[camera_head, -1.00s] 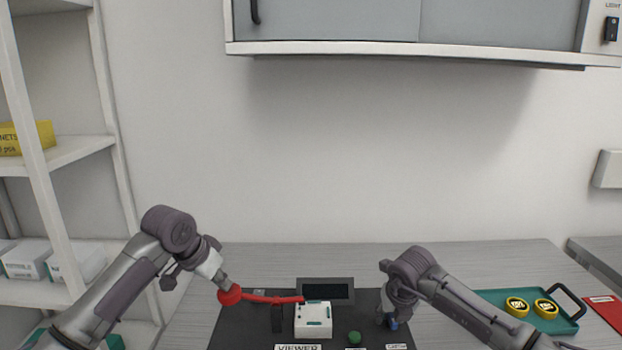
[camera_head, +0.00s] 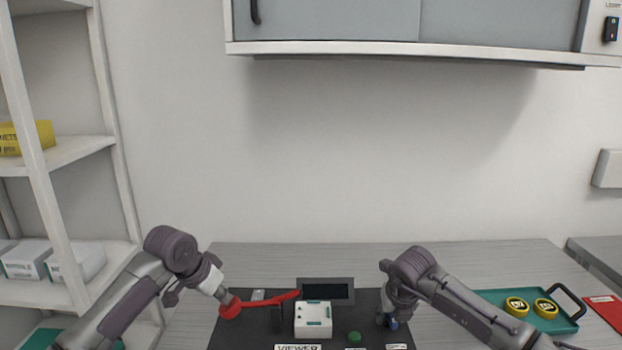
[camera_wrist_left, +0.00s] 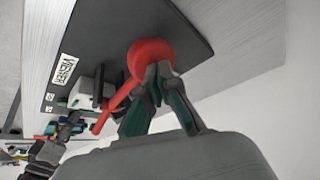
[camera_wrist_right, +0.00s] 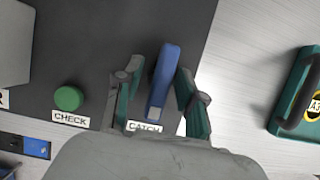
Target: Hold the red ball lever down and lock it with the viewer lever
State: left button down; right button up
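The red ball (camera_head: 230,308) is the end of a red lever (camera_head: 272,299) that slopes down to the left beside the white viewer box (camera_head: 313,315). My left gripper (camera_head: 222,295) has its fingertips together against the ball; the left wrist view shows the ball (camera_wrist_left: 150,58) beyond the tips, not between the fingers. A blue lever (camera_wrist_right: 162,82) stands above a label reading CATCH (camera_wrist_right: 144,127). My right gripper (camera_wrist_right: 158,85) is open, with one finger on each side of the blue lever and a visible gap on its left.
A green CHECK button (camera_wrist_right: 68,98) is left of the blue lever on the dark base plate (camera_head: 370,310). A small dark screen (camera_head: 327,290) stands behind the viewer box. A teal tray (camera_head: 487,296) with yellow round pieces lies to the right. Shelves (camera_head: 68,150) stand left.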

pick_arm(q)
jog(key=shift+f, duration=0.4)
pick_arm(e)
jog(key=shift+c, duration=0.2)
jog(key=c, duration=0.6)
jog(key=shift+d+n+y, duration=0.15)
jog(key=shift+n+y, duration=0.35)
jog(key=shift+n, duration=0.7)
jog(key=shift+n+y, duration=0.4)
jog(key=shift+n, duration=0.8)
